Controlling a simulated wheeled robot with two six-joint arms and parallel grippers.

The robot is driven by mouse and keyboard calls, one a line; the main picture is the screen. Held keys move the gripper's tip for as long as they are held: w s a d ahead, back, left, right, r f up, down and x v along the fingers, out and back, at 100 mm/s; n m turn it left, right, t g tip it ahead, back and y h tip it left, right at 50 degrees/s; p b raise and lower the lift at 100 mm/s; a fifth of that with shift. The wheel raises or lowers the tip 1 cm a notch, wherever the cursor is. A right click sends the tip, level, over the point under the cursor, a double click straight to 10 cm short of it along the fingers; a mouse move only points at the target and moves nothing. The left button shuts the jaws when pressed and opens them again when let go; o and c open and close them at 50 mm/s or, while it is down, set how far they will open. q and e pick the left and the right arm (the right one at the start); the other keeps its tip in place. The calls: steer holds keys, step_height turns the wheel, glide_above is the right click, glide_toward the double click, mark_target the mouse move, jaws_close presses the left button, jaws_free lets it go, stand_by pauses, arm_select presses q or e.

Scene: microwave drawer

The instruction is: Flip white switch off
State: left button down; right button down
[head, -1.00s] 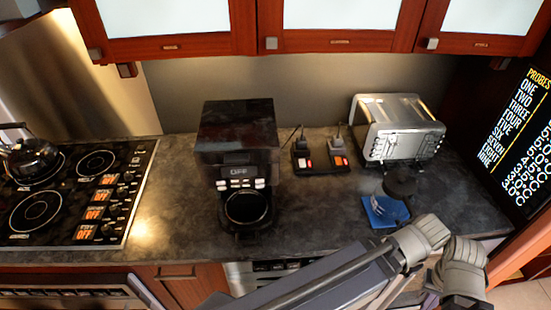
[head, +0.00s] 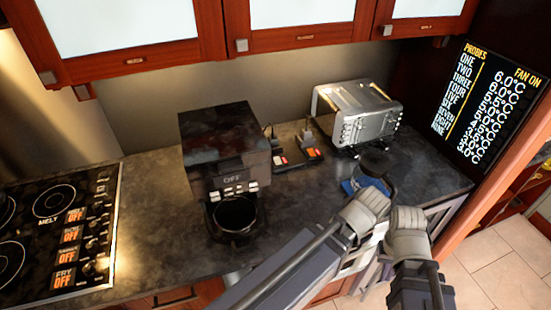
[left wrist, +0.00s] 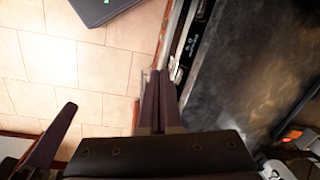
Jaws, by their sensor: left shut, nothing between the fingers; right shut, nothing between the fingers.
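A dark power strip (head: 297,153) lies on the counter left of the toaster, with a dark plug and a grey plug. Its small switches (head: 282,160) show red and pale patches; which one is the white switch, and its position, is too small to tell. My left gripper (left wrist: 155,85) is shut and empty in the left wrist view, over the floor beside the counter's front edge, well away from the strip. What appears to be a finger of my right gripper (left wrist: 62,115) shows at the left there, shut. Neither gripper's fingertips are clear in the head view.
A coffee maker (head: 225,160) stands left of the strip and a silver toaster (head: 355,115) right of it. A blue item (head: 350,187) and a dark round object (head: 374,158) are near the front. The stove (head: 60,235) is far left; cabinets (head: 300,38) hang above.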

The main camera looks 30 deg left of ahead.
arm_select(q)
steer(key=shift+m+t+y, duration=0.6)
steer(key=shift+m+t, duration=0.1)
steer(key=shift+m, duration=0.1)
steer(key=w+a, duration=0.1)
steer(key=w, duration=0.1)
steer(key=w+a, duration=0.2)
steer(key=w, duration=0.1)
steer(key=w+a, duration=0.2)
steer(key=shift+w+a+r, duration=0.25)
steer(key=shift+w, duration=0.05)
steer(key=w+a+r+m+t+y, duration=0.2)
steer(key=w+a, duration=0.6)
steer(key=a, duration=0.1)
step_height(320, 180, up, 6)
steer(key=m+t+y, duration=0.2)
steer(key=m+y, duration=0.3)
steer(key=m, duration=0.2)
glide_above(278, 161)
steer(key=shift+d+f, duration=0.2)
steer(key=shift+d, duration=0.3)
steer(key=shift+f+b, duration=0.1)
steer(key=shift+b, duration=0.2)
steer(key=f+b, duration=0.2)
steer(key=f, duration=0.1)
steer(key=f+b, duration=0.2)
steer(key=b, duration=0.1)
steer(key=f+b, duration=0.3)
steer(key=shift+w+a+f, duration=0.3)
steer(key=shift+a, duration=0.1)
